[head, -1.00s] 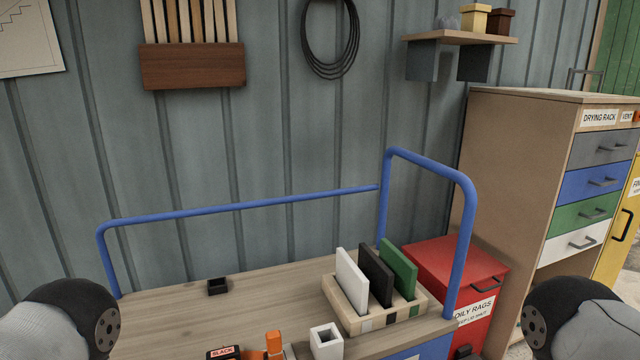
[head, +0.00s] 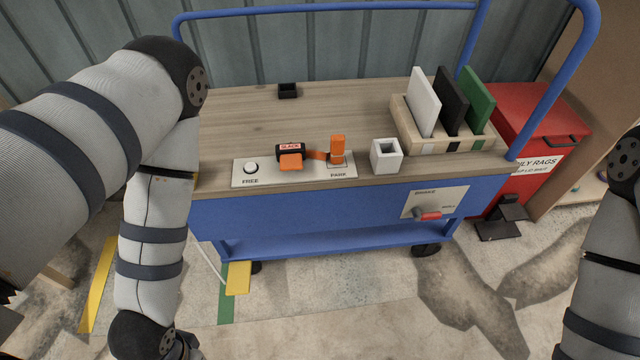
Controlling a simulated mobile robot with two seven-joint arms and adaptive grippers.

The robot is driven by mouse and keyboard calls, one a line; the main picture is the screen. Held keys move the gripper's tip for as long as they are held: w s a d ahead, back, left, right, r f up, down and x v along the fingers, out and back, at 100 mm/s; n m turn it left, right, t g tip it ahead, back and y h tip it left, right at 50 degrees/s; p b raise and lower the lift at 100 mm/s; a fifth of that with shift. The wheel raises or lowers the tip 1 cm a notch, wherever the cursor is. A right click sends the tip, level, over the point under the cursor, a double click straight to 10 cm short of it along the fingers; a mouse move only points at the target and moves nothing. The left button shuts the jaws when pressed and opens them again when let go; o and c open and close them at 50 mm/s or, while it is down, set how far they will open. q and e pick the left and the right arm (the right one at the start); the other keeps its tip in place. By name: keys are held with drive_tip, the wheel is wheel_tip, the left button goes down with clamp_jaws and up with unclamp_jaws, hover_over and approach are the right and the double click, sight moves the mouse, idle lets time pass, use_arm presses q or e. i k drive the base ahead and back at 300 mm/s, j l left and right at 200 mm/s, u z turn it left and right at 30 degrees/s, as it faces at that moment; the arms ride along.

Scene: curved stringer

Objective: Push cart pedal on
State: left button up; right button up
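The blue cart (head: 300,212) with a wooden top stands in front of me. A flat yellow pedal (head: 238,278) juts out low at its front left corner, beside a dark caster and over a green floor line. A brake panel (head: 452,200) with a red-tipped handle (head: 428,215) is on the cart's front, right of middle.
On the cart top are a FREE/PARK plate (head: 250,182) with an orange strap, a white square holder (head: 386,156), a rack of panels (head: 455,147) and a small black box (head: 288,91). A red rag bin (head: 535,130) with a black foot pedal (head: 503,217) stands right. Floor in front is clear.

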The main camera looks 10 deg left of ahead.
sight(239, 277)
drive_tip(key=u, duration=1.45)
drive_tip(key=k+l, duration=0.15)
drive_tip(key=l, duration=0.15)
drive_tip(key=k+l+z, duration=0.1)
drive_tip(key=l, duration=0.2)
